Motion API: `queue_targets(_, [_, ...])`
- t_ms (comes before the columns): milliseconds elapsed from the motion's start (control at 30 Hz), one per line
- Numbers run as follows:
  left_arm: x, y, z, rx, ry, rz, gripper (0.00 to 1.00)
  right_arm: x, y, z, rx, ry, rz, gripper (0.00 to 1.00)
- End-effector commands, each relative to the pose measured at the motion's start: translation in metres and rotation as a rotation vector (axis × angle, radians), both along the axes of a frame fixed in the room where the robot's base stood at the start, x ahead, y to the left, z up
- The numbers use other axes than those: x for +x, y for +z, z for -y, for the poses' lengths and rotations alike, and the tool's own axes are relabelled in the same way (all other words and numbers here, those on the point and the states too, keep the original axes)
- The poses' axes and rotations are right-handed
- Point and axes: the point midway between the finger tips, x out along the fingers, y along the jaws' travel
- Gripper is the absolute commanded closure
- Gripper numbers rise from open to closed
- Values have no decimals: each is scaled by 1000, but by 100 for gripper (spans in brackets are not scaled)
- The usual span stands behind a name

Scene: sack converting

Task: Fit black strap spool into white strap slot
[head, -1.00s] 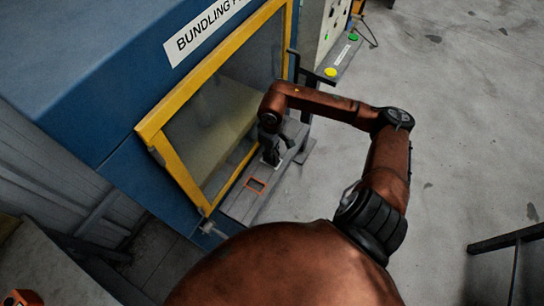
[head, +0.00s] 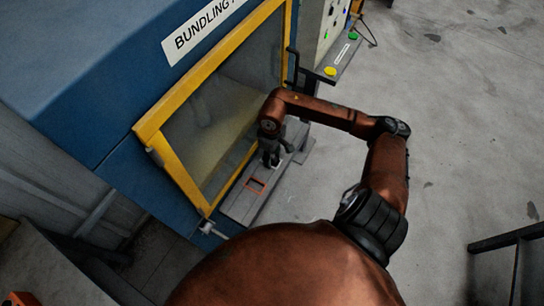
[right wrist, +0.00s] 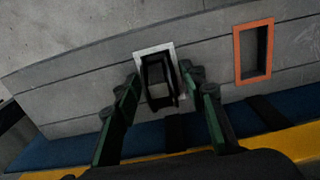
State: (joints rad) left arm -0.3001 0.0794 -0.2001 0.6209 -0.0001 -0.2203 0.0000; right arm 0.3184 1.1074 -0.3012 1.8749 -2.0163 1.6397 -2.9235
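The black strap spool (right wrist: 158,78) shows in the right wrist view between the fingers of my right gripper (right wrist: 161,84). It overlaps the white-framed strap slot (right wrist: 141,56), and its far end lies inside the frame. How deep it sits cannot be told. The fingers stand on both sides of the spool, with narrow gaps, so the gripper looks open. In the head view my right gripper (head: 273,156) points down over the grey ledge (head: 240,206) and hides the spool and most of the white slot. My left gripper is not in view.
An empty orange-framed slot (head: 255,184) lies beside the white one; it also shows in the right wrist view (right wrist: 238,62). The blue bundling machine (head: 110,120) with its yellow-framed window (head: 176,172) borders the ledge. A black bracket (head: 293,68) rises behind. Open floor lies to the right.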

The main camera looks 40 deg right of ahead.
Motion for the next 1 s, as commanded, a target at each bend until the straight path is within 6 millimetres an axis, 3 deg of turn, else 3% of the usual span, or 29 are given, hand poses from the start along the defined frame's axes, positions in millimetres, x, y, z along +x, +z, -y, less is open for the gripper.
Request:
queue_targets(233, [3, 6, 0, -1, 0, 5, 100, 0, 6, 0, 1, 0, 1, 62])
queue_targets(500, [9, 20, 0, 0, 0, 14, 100, 1, 52, 1, -3, 0, 4, 62])
queue_targets(700, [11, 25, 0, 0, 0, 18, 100, 0, 74, 0, -1, 0, 1, 62])
queue_targets(1000, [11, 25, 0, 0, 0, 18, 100, 0, 78, 0, 1, 0, 0, 62])
